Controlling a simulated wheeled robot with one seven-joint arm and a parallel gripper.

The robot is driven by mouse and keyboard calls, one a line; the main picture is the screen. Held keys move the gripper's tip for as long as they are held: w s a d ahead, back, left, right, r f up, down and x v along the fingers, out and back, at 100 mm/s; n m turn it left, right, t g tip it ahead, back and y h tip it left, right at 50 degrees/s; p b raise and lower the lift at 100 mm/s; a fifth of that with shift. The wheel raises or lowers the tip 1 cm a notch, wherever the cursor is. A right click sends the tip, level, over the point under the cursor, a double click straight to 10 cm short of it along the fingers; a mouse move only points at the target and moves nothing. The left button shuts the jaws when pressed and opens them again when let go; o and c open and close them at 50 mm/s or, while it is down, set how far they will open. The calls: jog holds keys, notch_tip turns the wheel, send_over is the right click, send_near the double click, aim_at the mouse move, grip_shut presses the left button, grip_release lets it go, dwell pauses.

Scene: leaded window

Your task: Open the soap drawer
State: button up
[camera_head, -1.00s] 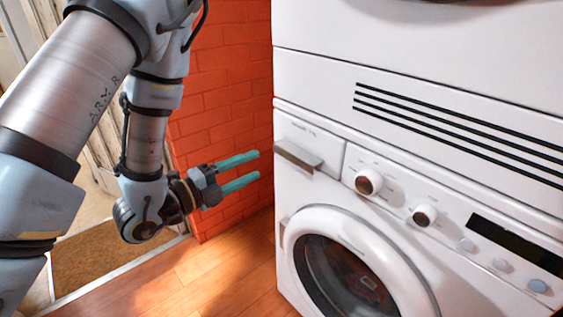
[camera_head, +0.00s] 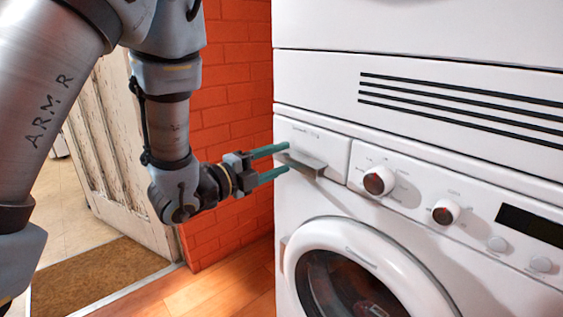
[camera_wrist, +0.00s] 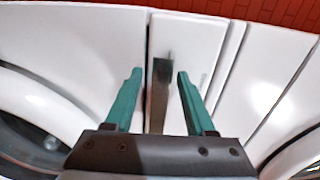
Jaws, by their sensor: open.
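The soap drawer (camera_head: 318,140) is the white panel at the upper left of the washing machine's front. It appears shut, flush with the panel beside it. Its grey metal handle (camera_head: 303,163) sticks out along the lower part. In the wrist view the handle (camera_wrist: 160,92) lies between the two teal fingers, closer to the left one. My gripper (camera_head: 284,159) is open at the left side of the handle, one finger above and one below it. It also shows in the wrist view (camera_wrist: 158,75). I see gaps beside the handle there, so it is not clamped.
Two knobs (camera_head: 379,181) and a dark display (camera_head: 530,222) sit right of the drawer. The round door (camera_head: 365,232) bulges out below. Another white appliance (camera_head: 420,45) stands above. An orange brick wall (camera_head: 235,80) is behind my arm, with wooden floor (camera_head: 225,290) below.

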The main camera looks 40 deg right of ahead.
jog(key=shift+s+d, duration=0.1)
jog(key=shift+d, duration=0.4)
grip_shut()
jog(key=shift+f, duration=0.1)
jog(key=shift+a+f, duration=0.1)
jog(key=shift+f, duration=0.05)
dwell(0.9)
